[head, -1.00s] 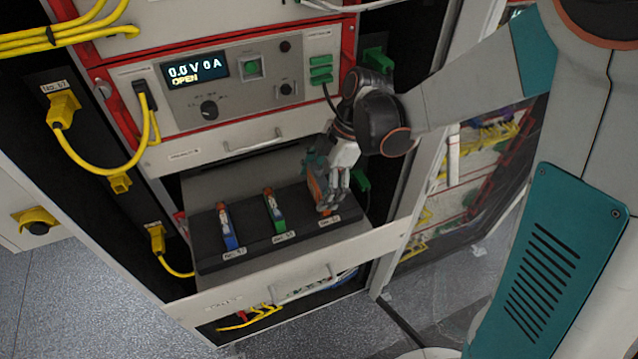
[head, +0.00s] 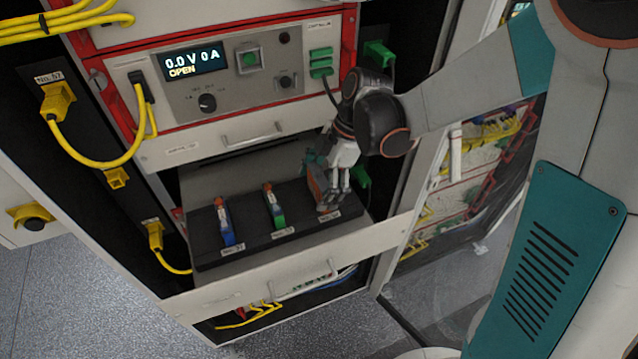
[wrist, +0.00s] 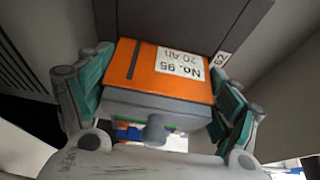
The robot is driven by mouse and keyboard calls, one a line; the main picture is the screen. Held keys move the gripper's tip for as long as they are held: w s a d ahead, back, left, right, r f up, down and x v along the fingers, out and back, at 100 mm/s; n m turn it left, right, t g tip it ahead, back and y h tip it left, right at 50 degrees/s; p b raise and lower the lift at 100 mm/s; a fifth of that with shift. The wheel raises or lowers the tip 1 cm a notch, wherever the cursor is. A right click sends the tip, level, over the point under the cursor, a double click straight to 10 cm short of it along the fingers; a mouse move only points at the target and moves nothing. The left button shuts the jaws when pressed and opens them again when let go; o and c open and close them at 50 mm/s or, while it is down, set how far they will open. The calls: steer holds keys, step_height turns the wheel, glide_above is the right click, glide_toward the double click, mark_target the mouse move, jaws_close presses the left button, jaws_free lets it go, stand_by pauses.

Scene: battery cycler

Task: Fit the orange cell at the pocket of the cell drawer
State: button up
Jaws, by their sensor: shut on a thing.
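The orange cell (wrist: 150,75) is between the fingers of my gripper (wrist: 150,110) in the wrist view, with its label "No. 95, 20 Ah" showing. In the head view the orange cell (head: 317,186) stands at the right end of the black block in the open cell drawer (head: 300,262). My gripper (head: 335,190) is shut on it from above and the right. Its lower end is at the right-hand pocket, beside a small white label. The fingers hide part of the cell, and I cannot tell how deep it sits.
A blue cell (head: 226,225) and a green cell (head: 274,210) stand in the other pockets to the left. The cycler panel (head: 215,80) above reads 0.0 V 0 A, OPEN. A closed drawer front (head: 215,140) overhangs behind. Yellow cables (head: 95,160) hang at the left.

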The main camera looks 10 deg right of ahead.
steer(key=shift+f+b, duration=0.55)
steer(key=shift+f, duration=0.1)
stand_by(0.5)
steer(key=o, duration=1.4)
steer(key=v, duration=1.2)
steer(key=shift+s, duration=0.1)
